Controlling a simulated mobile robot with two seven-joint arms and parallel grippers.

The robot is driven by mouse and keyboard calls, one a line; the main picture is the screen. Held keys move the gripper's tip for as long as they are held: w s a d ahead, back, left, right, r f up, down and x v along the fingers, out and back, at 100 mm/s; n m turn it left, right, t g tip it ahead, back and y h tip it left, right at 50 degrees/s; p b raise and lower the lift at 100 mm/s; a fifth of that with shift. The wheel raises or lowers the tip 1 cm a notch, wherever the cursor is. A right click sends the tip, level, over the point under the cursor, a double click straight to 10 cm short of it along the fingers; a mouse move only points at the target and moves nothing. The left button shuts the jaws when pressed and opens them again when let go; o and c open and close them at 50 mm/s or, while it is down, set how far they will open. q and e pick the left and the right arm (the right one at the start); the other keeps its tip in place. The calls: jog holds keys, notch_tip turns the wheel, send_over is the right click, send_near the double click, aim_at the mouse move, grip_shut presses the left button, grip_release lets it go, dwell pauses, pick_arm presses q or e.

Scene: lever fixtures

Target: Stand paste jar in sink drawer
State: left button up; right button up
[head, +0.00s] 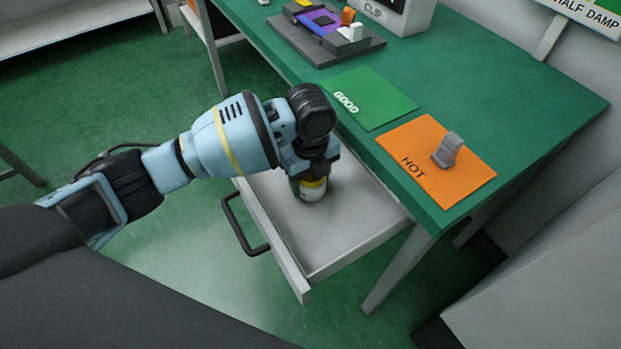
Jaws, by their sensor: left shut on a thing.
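The paste jar (312,190) is small, with a yellow band and a pale lower part. My left gripper (312,172) points down and is shut on the jar from above. It hides the jar's top. I cannot tell whether the jar's base touches the drawer floor. The drawer is light grey with a dark handle (245,225) on its front. My right gripper is not in view.
The green table (540,90) stands above the drawer. On it are an orange HOT mat (425,185) with a grey lever-like piece (447,150), a green GOOD mat (375,95), and a dark fixture board (300,45). The drawer floor around the jar is clear.

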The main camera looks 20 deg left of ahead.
pick_arm(q)
jog(key=shift+f, duration=0.1)
jog(key=o, duration=1.1)
notch_tip(320, 180, up, 12)
jog(key=shift+r+p, duration=0.1)
jog(key=shift+p, duration=1.15)
